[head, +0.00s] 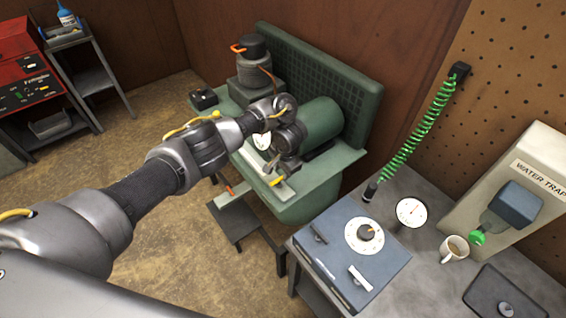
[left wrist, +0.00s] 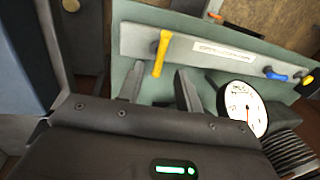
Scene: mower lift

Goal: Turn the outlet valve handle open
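A yellow lever handle (head: 275,181) sits on the pale valve strip of the green machine. In the left wrist view the yellow handle (left wrist: 160,55) hangs down from its pivot, beside a white label (left wrist: 223,48) too blurred to read surely. I cannot tell for certain that it is the outlet valve's. My left gripper (head: 273,170) is close to it. In the left wrist view the two fingers (left wrist: 158,82) are apart, with the handle's lower end appearing between their tips; no contact is clear. My right gripper is not in view.
A blue handle (left wrist: 277,75) and a white gauge (left wrist: 243,108) are nearby. A green tank (head: 318,120) stands just behind my gripper. A blue control box (head: 345,265) is on the grey bench at right. Floor is open at left.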

